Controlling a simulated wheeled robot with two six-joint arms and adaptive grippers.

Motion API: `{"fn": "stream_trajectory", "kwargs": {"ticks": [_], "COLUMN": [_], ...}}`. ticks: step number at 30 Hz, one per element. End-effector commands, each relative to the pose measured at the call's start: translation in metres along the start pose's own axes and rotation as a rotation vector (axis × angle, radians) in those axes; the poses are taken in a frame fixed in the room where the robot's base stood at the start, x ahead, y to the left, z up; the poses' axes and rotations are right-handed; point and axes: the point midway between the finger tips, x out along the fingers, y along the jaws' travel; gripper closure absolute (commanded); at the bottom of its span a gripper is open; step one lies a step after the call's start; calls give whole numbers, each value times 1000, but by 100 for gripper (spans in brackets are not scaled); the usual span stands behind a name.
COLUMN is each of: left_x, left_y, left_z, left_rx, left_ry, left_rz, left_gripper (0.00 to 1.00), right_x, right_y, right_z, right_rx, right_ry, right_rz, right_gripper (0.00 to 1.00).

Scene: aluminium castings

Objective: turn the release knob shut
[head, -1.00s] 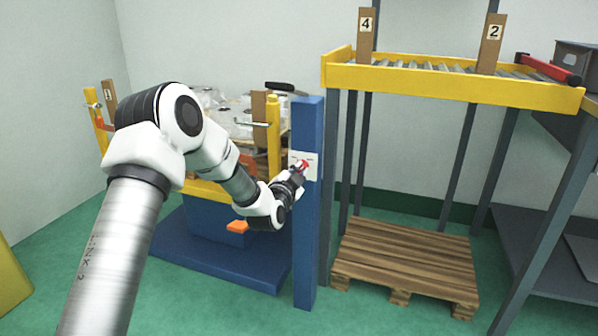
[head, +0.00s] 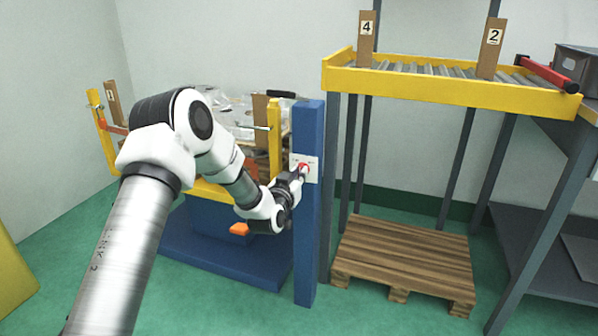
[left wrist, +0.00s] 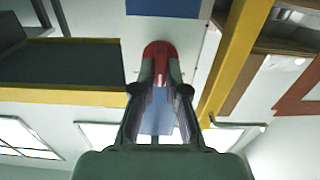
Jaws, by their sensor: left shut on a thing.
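The red release knob (head: 304,169) sits on a white plate (head: 312,178) on the blue post (head: 308,240). My left gripper (head: 300,173) reaches it from the left and is shut on it. In the left wrist view the red knob (left wrist: 159,49) shows between the fingertips of my left gripper (left wrist: 160,66), with the white plate (left wrist: 195,62) around it. The fingers hide part of the knob, and marks on the plate are too small to read. My right gripper is not in view.
A yellow-edged roller conveyor (head: 450,88) with boards marked 4 and 2 stands at the right. A wooden pallet (head: 405,262) lies on the floor below it. A blue-based station with yellow posts (head: 275,140) stands behind my left arm.

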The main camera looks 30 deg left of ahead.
Motion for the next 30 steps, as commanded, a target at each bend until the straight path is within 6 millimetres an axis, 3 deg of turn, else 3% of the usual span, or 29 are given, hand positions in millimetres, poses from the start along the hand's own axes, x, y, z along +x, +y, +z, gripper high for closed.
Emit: {"fn": "stream_trajectory", "kwargs": {"ticks": [18, 30], "left_x": [0, 0], "left_y": [-3, -4], "left_z": [2, 3], "left_rx": [-562, -760], "left_ry": [-2, -2], "left_rz": [0, -1], "left_gripper": [100, 100], "right_x": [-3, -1], "right_y": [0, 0], "right_z": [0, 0], "right_rx": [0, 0], "right_ry": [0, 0], "right_rz": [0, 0], "right_gripper": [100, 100]}}
